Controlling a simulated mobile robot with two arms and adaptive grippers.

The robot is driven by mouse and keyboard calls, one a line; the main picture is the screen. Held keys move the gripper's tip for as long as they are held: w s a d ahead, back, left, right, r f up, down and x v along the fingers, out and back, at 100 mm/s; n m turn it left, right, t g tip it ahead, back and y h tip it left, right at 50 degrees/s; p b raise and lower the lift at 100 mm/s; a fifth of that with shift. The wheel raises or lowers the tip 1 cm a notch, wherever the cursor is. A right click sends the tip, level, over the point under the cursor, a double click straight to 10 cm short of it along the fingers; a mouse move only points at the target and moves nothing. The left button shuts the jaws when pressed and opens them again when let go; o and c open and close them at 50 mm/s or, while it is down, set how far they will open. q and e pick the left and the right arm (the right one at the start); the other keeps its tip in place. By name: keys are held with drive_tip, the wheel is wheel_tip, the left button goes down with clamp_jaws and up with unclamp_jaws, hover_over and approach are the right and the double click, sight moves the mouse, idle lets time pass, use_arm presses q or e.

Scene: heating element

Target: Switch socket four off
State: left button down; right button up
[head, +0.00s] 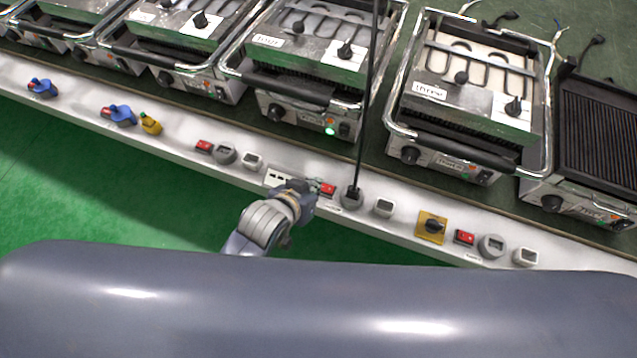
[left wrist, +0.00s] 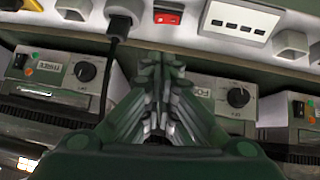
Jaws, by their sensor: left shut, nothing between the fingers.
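A red rocker switch (head: 327,189) sits on the white rail beside a round grey socket (head: 351,199) with a black plug and cable in it. My left gripper (head: 310,190) is shut and empty, just left of this switch; I cannot tell whether it touches it. In the left wrist view, the shut fingers (left wrist: 158,65) point toward the rail, with the red switch (left wrist: 168,17) just beyond them and the plug (left wrist: 120,22) to its left. The socket's small label is unreadable. The grill behind (head: 310,110) shows a lit green light. My right gripper is not in view.
Other red switches (head: 204,146) and (head: 464,237) sit along the rail, with a yellow rotary switch (head: 432,227) and a white multi-port panel (head: 280,178). Grills (head: 470,95) line the table behind. The black cable rises from the plug. Green floor lies in front.

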use_arm(q)
drive_tip(key=shift+r, duration=0.65)
drive_tip(key=shift+w, duration=0.1)
hover_over(328, 190)
drive_tip(key=f, duration=0.7)
drive_tip(key=shift+a+b, duration=0.3)
drive_tip(key=shift+b, duration=0.05)
drive_tip(key=f, duration=0.2)
drive_tip(key=shift+d+f, duration=0.2)
drive_tip(key=shift+f, duration=0.85)
